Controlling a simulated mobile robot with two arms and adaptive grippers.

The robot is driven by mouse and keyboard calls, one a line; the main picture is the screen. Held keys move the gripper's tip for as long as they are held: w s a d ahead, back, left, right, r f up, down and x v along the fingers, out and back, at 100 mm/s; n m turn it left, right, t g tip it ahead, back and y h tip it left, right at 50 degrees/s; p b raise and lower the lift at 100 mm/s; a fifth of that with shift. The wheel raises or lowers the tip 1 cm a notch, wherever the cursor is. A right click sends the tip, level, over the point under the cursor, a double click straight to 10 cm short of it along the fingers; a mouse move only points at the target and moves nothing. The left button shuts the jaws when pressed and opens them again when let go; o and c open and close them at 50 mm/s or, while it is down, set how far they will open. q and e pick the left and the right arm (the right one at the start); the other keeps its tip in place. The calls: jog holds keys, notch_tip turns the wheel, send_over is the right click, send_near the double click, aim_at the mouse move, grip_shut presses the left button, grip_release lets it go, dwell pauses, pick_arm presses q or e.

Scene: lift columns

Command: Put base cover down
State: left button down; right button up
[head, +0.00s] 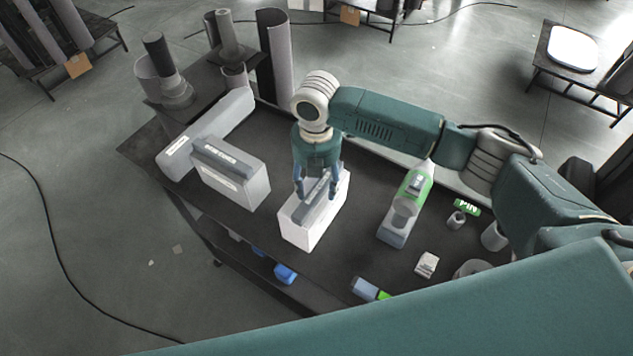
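The task's base cover is not marked by name. A white box with a dark grey labelled top (300,230) stands at the middle of the dark table and looks like the likeliest candidate. My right gripper (317,193) points down at this box, with its blue fingers spread apart at the grey top. I cannot tell whether the fingers press on it or only stand around it. The box appears to rest on the table; its far side is partly hidden by the gripper. A similar grey and white box (231,174) stands to its left. My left gripper is not in view.
The dark table (355,240) carries a long grey box (217,128), a green-and-grey piece (404,206), a green label (467,207) and small parts at the right. Upright tubes (275,58) stand at the back left. Bare tabletop lies between the white box and the green-and-grey piece.

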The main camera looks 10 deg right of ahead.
notch_tip(320, 180, up, 12)
jog(key=b, duration=0.4)
jog(key=shift+r, duration=0.2)
dwell(0.5)
